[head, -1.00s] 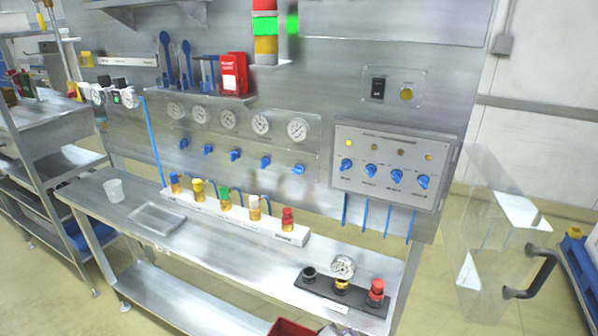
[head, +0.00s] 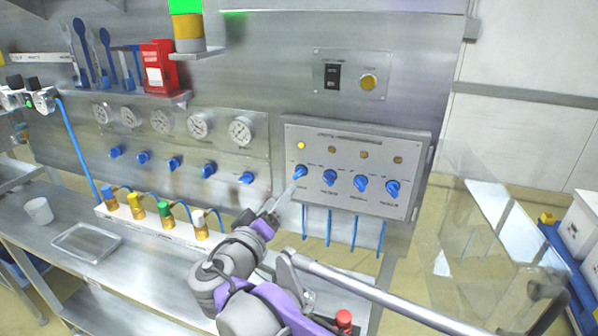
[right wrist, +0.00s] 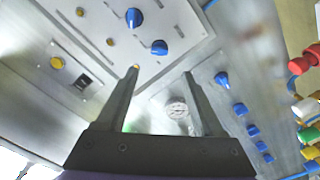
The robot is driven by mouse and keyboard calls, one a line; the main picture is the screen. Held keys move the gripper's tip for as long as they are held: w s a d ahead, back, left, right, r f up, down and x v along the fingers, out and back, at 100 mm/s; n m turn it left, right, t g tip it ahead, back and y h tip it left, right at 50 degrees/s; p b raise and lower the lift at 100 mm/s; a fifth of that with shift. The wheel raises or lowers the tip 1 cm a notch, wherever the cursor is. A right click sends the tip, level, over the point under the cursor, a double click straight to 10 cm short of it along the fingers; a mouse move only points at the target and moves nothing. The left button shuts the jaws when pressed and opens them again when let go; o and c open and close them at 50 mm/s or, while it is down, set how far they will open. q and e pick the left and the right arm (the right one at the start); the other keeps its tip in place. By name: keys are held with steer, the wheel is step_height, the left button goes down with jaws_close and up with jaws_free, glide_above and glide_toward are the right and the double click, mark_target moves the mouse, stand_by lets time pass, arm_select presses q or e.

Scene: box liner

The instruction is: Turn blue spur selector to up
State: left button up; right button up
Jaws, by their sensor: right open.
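A grey control panel (head: 352,150) on the wall carries a row of several blue selector knobs with small lamps above them. I cannot read the labels to tell which is the blue spur selector. The leftmost knob (head: 300,172) is under a lit yellow lamp (head: 301,146). My right gripper (head: 284,203) is open and empty, just below and left of that leftmost knob. In the right wrist view, its spread fingers (right wrist: 161,71) point toward a blue knob (right wrist: 159,47) just beyond the tips, apart from it. My left gripper is out of view.
A gauge panel (head: 240,150) with several blue valves is left of the control panel. Blue hoses (head: 329,225) hang below the panel. Valves with coloured caps (head: 165,215) stand on the bench. A clear guard (head: 480,215) is at the right.

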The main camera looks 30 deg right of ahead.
mark_target(296, 175)
steer(key=x, duration=1)
steer(key=shift+d, duration=0.1)
jaws_close()
